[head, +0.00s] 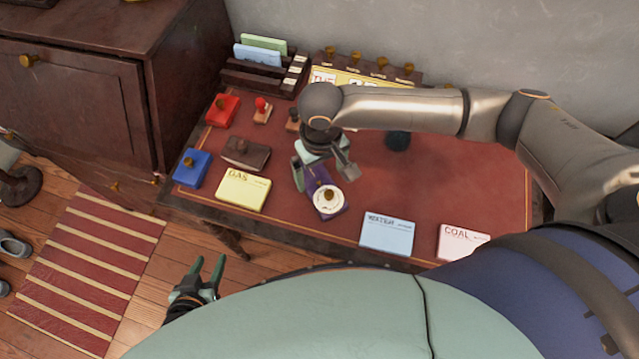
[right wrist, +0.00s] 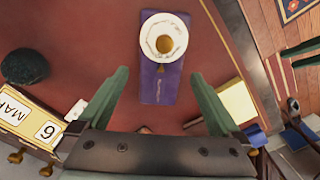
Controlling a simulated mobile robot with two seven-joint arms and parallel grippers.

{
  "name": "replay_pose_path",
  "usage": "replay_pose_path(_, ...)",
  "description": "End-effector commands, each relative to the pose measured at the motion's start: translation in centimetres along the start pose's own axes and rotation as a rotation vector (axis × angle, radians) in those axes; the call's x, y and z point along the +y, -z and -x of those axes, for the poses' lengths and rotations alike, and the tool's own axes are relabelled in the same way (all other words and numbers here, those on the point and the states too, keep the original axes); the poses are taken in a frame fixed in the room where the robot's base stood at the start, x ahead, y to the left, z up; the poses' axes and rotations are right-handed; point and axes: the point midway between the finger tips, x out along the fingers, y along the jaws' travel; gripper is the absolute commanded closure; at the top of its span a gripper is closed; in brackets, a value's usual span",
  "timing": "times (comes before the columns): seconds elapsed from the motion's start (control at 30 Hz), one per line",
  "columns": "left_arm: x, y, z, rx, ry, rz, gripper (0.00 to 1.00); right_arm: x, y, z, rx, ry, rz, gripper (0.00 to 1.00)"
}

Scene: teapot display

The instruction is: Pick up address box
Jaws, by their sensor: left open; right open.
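A purple box (head: 320,183) with a white round disc and brass knob on its near end lies on the red desk top. It also shows in the right wrist view (right wrist: 160,85). No label that I can read tells me for certain that it is the address box. My right gripper (head: 324,172) is open over the purple box. In the right wrist view its fingers (right wrist: 160,75) are on either side of the box, with gaps to both sides. My left gripper (head: 208,264) is open and empty, off the desk's front edge.
The desk (head: 440,190) also holds a red box (head: 222,111), a blue box (head: 191,168), a brown blotter (head: 245,153), stamps (head: 262,111) and yellow (head: 242,189), blue (head: 388,234) and pink (head: 461,241) card stacks. A calendar (head: 350,78) and cabinet (head: 75,80) stand behind and left.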

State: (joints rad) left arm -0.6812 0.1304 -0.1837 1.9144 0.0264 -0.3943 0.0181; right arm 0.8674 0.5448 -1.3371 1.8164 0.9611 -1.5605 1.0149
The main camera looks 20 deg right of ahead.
Motion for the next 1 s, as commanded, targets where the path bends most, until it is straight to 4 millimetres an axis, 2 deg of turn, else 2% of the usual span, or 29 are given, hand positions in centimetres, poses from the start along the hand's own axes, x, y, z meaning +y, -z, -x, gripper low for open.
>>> replay_pose_path(0.23,0.0,-0.3,-0.3,0.000,0.000,-0.001,0.51,-0.2,0.2,-3.8,-0.001,-0.001,0.001,0.00)
replay_pose_path(0.37,0.0,-0.3,-0.3,0.000,0.000,-0.001,0.51,-0.2,0.2,-4.5,0.001,0.000,0.002,0.00)
replay_pose_path(0.57,0.0,-0.3,-0.3,0.000,0.000,-0.001,0.51,-0.2,0.2,-4.5,0.001,0.000,0.002,0.00)
replay_pose_path(1.0,-0.1,-0.2,-0.3,0.002,0.000,-0.002,0.51,-0.2,0.2,-4.4,0.001,0.000,0.001,0.48)
